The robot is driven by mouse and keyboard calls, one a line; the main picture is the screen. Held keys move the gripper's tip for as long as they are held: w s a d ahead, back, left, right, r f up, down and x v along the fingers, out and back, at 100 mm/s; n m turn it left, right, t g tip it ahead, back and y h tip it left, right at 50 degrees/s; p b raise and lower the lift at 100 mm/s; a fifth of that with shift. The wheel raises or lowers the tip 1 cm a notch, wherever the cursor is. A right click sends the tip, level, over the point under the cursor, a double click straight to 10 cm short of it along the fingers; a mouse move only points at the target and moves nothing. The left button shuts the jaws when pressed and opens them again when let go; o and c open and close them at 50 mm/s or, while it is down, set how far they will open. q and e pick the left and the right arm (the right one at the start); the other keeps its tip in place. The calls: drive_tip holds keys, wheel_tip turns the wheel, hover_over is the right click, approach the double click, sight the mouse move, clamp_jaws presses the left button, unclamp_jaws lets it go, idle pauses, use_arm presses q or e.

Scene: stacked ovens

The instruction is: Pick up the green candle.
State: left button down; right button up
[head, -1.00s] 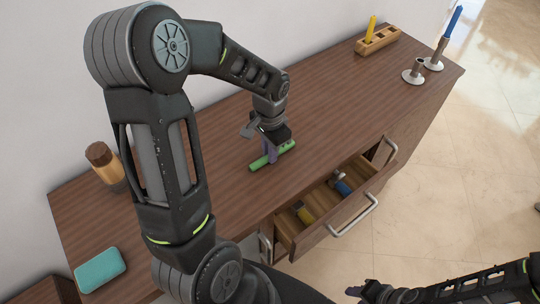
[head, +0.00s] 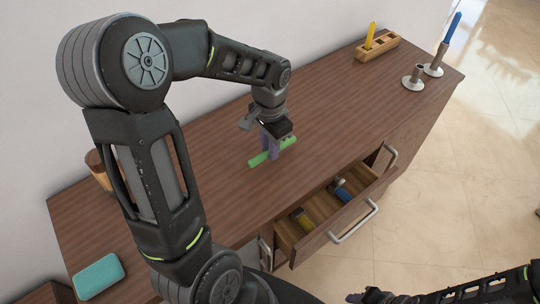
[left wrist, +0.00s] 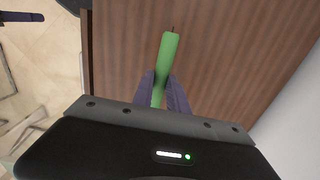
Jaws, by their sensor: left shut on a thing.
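The green candle (head: 286,145) is a slim rod at the middle of the wooden cabinet top (head: 330,110) in the head view. My left gripper (head: 270,152) points down at it with its purple fingers shut around the candle's middle. In the left wrist view the green candle (left wrist: 169,55) runs between the two fingers (left wrist: 163,92), with its dark wick end pointing away. The candle appears at or slightly above the cabinet top; the gap is hard to judge. My right gripper (head: 362,297) shows only partly at the bottom edge, and its jaws are unclear.
An open drawer (head: 345,218) with yellow and blue items juts out in front. At the far end are a wooden block (head: 378,46) with a yellow candle (head: 370,36), a holder (head: 434,67) with a blue candle (head: 452,26), and an empty holder (head: 413,80). A teal box (head: 98,276) lies near left.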

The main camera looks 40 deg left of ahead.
use_arm(q)
wheel_tip(320, 180, up, 5)
drive_tip(key=shift+r, duration=0.15)
